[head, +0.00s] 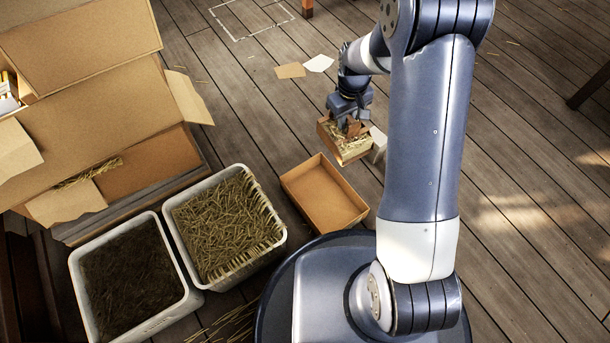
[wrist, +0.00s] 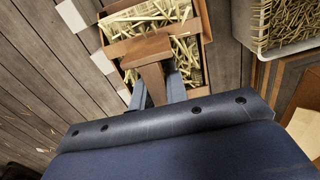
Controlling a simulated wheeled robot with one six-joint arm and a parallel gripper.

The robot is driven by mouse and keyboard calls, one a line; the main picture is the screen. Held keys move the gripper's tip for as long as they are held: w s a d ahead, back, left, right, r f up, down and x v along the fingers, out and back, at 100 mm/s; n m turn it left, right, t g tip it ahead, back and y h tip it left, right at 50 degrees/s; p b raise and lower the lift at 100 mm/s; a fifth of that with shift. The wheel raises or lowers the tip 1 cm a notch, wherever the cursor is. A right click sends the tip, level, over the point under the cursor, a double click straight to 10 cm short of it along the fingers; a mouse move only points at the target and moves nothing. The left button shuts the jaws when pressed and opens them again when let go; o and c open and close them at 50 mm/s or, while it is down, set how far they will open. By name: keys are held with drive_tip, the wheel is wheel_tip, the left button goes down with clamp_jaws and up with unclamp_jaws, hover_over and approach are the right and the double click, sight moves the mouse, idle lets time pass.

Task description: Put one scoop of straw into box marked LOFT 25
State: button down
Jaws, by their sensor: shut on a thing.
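My gripper (head: 349,116) is shut on the brown wooden handle of a scoop (wrist: 152,60); its fingers (wrist: 157,88) show on both sides of the handle. The scoop's brown back wall lies across a small brown box (head: 332,138) with pale straw in it. Straw (wrist: 186,50) shows on both sides of that wall; I cannot tell how much is in the scoop and how much in the box. White cards or flaps stick out beside the box. No LOFT 25 mark is readable. A pale grey crate (head: 281,236) holds a heap of straw (head: 225,222).
An open, empty brown tray (head: 322,195) lies between the crate and the small box. A second grey crate (head: 76,268) holds dark material. Large cardboard boxes (head: 90,85) stand at left. Two paper pieces (head: 304,67) lie on the plank floor, which is mostly clear at right.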

drive_tip(key=s+a+f+n+p, duration=0.1)
drive_tip(key=s+a+f+n, duration=0.1)
drive_tip(key=a+f+n, duration=0.4)
drive_tip(key=s+a+f+n+p, duration=0.1)
drive_tip(key=s+a+f+n, duration=0.2)
drive_tip(key=f, duration=0.6)
drive_tip(key=s+a+f+n, duration=0.2)
drive_tip(key=a+f+n, duration=0.1)
drive_tip(key=f+n, duration=0.4)
drive_tip(key=w+d+f+g+y+b, duration=0.1)
drive_tip(key=w+d+g+y+b, duration=0.1)
drive_tip(key=d+y+b, duration=0.5)
drive_tip(key=b, duration=0.4)
drive_tip(key=shift+w+d+f+g+y, duration=0.25)
drive_tip(key=shift+w+f+g+y, duration=0.05)
drive_tip(key=shift+y, duration=0.1)
drive_tip(key=shift+s, duration=0.1)
